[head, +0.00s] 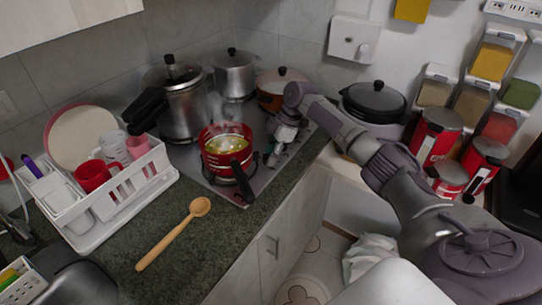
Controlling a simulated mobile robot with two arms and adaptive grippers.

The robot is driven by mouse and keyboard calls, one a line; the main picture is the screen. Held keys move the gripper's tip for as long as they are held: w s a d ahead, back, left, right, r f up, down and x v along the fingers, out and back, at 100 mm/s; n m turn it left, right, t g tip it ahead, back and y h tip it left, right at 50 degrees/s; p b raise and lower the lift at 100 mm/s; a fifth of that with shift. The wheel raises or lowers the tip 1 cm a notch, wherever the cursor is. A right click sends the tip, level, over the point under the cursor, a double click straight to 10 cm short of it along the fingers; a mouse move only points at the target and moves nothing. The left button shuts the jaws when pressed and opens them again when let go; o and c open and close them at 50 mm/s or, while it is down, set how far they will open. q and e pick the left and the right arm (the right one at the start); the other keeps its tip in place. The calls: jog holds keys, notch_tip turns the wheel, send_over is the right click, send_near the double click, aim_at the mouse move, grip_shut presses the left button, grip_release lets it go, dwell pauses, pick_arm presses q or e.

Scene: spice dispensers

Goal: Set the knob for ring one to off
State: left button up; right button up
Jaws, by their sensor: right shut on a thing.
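The stove (222,188) is a flat steel hob on the dark counter, with a control strip along its right edge. My right gripper (272,158) reaches down onto that strip, just right of the red pot (213,162). It is shut on a stove knob, which its fingers mostly hide. I cannot read the knob's angle or tell which ring it serves. The red pot holds yellowish food, steams, and has a dark handle pointing to the front right. My left gripper is not in view.
A pressure cooker (183,115), a steel pot (233,78) and an orange-brown lidded pot (275,92) stand around the hob's back. A wooden spoon (176,232) and a white dish rack (105,214) are at the left. Spice dispensers (490,62) hang at the right.

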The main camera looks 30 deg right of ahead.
dwell(0.4)
jog(key=o, duration=1.1)
jog(key=shift+o, duration=0.2)
jog(key=v, duration=1.2)
jog(key=shift+f, duration=0.1)
